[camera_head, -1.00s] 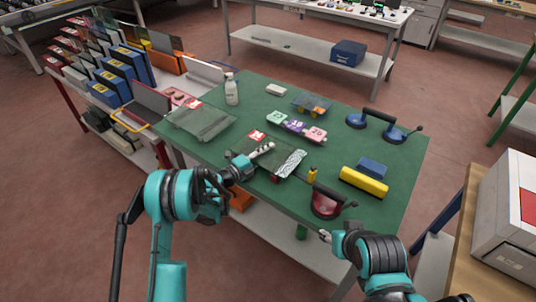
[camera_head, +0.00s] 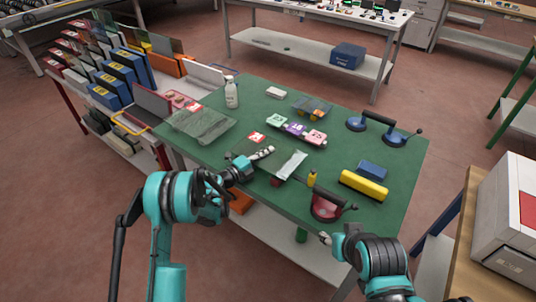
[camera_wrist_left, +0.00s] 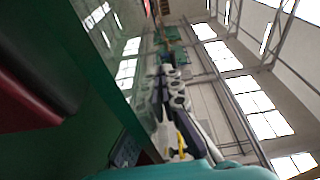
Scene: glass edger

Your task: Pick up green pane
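A clear, green-tinted pane (camera_head: 245,148) with a red-and-white label (camera_head: 257,137) is near the middle front of the green table, with a bright glare strip on its right. My left gripper (camera_head: 265,153) is at this pane, its fingers along the near side. In the left wrist view the glass (camera_wrist_left: 125,70) runs close beside the fingers (camera_wrist_left: 170,95); I cannot tell whether they press on it. A second greenish pane (camera_head: 200,123) lies at the table's left. My right gripper (camera_head: 325,238) is at the table's front edge, small and away from the panes; its opening is unclear.
A red suction lifter (camera_head: 326,206) stands right of the near pane, and a blue one (camera_head: 385,127) at the back right. A yellow block (camera_head: 363,185), a bottle (camera_head: 231,92) and coloured number blocks (camera_head: 296,129) stand on the table.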

